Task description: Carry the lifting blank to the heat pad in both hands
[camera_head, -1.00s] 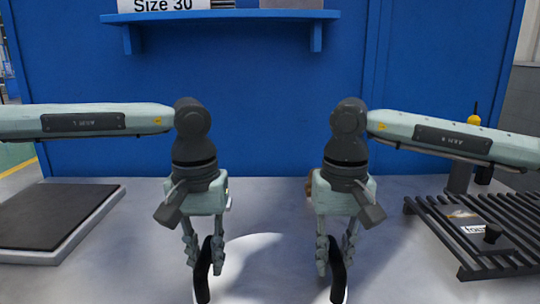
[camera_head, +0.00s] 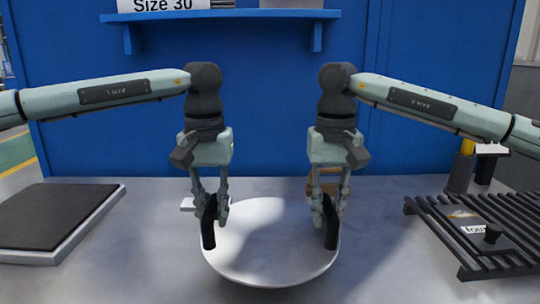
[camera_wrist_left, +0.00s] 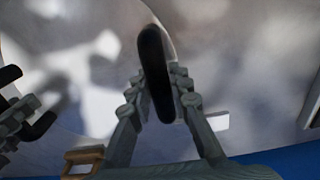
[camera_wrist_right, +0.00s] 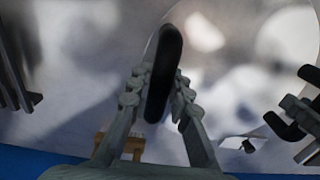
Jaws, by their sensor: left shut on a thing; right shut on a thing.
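The blank is a round, shiny metal disc (camera_head: 268,262) with a black handle on each side. My left gripper (camera_head: 214,208) is shut on its left handle (camera_head: 208,235), which also shows between the fingers in the left wrist view (camera_wrist_left: 154,70). My right gripper (camera_head: 323,206) is shut on its right handle (camera_head: 331,232), also seen in the right wrist view (camera_wrist_right: 164,70). The disc looks about level; its height above the table is hard to tell. A dark flat pad in a pale frame (camera_head: 55,215), which looks like the heat pad, lies at the left.
A black slatted rack (camera_head: 480,225) with a labelled plate lies at the right. A brown wooden object (camera_head: 342,186) is behind my right gripper, and a small white piece (camera_head: 187,204) beside my left. A blue wall with a shelf (camera_head: 225,16) closes the back.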

